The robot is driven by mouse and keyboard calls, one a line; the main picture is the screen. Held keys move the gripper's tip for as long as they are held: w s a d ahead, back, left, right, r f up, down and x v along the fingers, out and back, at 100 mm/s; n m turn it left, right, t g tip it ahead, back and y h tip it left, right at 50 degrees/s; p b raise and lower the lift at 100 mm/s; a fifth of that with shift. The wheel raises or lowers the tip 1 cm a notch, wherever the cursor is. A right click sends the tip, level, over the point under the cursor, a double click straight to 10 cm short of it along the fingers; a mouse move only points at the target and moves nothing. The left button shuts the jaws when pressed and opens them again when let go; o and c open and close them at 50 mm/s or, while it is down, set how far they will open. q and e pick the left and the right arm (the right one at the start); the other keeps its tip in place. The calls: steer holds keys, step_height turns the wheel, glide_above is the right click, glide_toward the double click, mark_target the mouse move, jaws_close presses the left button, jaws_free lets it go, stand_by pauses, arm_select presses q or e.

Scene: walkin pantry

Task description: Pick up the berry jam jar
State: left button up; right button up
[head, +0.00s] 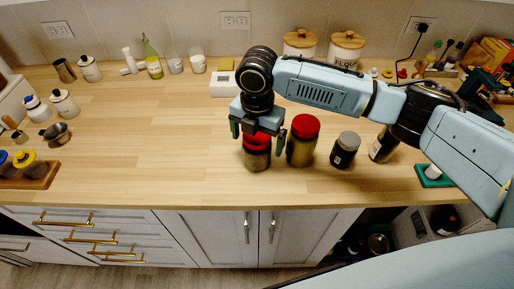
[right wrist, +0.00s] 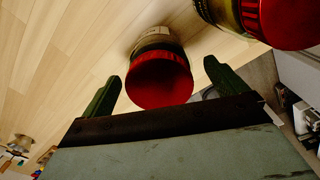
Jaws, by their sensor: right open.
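Two jars with red lids stand on the wooden counter in the head view. The left one (head: 257,160) is directly below my right gripper (head: 258,138); the taller one (head: 302,146) is just to its right. A dark jar with a grey lid (head: 345,149) stands further right. I cannot read which label says berry jam. My right gripper is open and points down, its fingers on either side of the left jar's red lid. In the right wrist view this lid (right wrist: 160,82) shows between the fingertips, and the other red-lidded jar (right wrist: 280,18) is at top right. My left gripper is not in view.
A dark bottle (head: 383,147) and a green tray (head: 433,176) are to the right. Canisters (head: 347,48), a white box (head: 224,86) and bottles (head: 152,60) line the back. A wooden tray (head: 38,178) is at left. The middle-left counter (head: 150,135) is clear.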

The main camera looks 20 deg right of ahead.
step_height(320, 180, down, 3)
steer(key=shift+r, duration=0.2)
steer(key=shift+w+r, duration=0.1)
steer(key=c, duration=1.6)
steer(key=shift+r, duration=0.1)
